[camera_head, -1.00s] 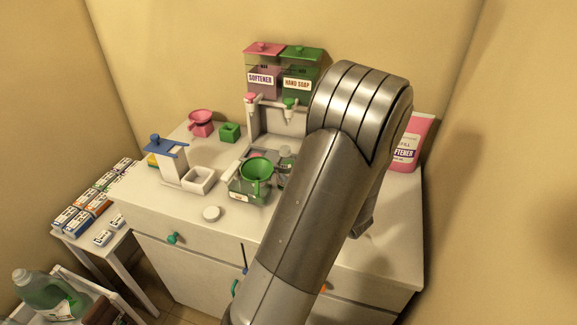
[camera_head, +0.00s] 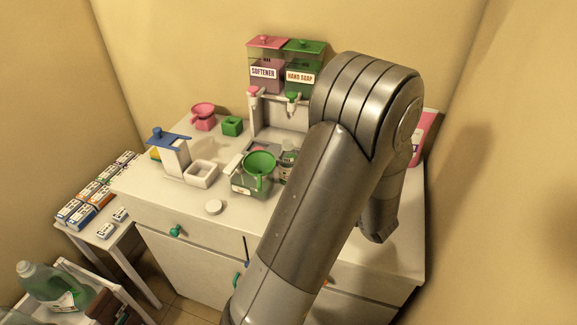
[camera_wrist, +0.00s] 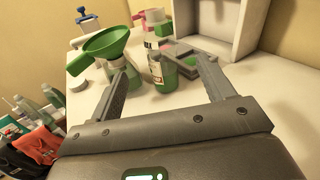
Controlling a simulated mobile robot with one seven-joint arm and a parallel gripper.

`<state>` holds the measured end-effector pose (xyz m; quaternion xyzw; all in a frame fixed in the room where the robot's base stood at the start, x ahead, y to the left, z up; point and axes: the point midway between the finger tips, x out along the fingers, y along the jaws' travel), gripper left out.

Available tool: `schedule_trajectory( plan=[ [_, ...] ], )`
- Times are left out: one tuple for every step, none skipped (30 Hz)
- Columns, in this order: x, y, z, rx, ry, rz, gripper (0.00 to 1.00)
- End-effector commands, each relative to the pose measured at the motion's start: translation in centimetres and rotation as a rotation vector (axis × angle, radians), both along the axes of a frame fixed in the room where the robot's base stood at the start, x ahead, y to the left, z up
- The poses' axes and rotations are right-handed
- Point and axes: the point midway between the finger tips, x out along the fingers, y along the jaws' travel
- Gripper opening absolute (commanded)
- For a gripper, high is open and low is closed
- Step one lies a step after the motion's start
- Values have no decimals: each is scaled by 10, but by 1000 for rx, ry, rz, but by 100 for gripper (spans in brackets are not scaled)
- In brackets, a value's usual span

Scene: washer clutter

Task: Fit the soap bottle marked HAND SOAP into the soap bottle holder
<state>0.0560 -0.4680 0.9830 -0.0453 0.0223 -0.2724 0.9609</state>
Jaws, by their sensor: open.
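A small clear bottle with a white label and green contents (camera_wrist: 163,74) stands upright on the counter in the wrist view. Its label is too small to read. It also shows in the head view (camera_head: 288,160), partly behind my arm. My gripper (camera_wrist: 161,67) is open, its two fingers either side of this bottle in the picture; contact cannot be seen. A green tank labelled HAND SOAP (camera_head: 300,77) sits on the dispenser stand. A grey tray with pink and green patches (camera_wrist: 190,53) lies behind the bottle; I cannot tell whether it is the holder.
A green funnel (camera_wrist: 105,43) sits on a clear container left of the bottle, close to my left finger. The front-left counter is mostly clear.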

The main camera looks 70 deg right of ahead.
Motion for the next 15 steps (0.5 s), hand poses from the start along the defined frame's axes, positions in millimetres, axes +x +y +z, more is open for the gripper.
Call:
schedule_trajectory(
  plan=[
    [3,-8,11,-76,63,38,75],
    [4,-13,18,-135,112,64,75],
    [7,-21,30,-230,189,109,75],
    [9,-27,41,-310,253,146,75],
    [12,-33,53,-399,322,186,75],
    [15,-41,70,-523,415,243,75],
    [18,-46,83,-618,485,288,75],
    [21,-51,97,-715,552,335,75],
    [26,-56,114,-843,641,399,75],
    [30,-58,125,-939,706,452,75],
    [35,-60,135,-1033,766,509,75],
    [41,-61,145,-1154,838,589,75],
    [46,-61,150,-1240,886,654,75],
    [51,-60,153,-1323,929,723,75],
    [57,-58,154,-1432,977,822,75]
  ],
)
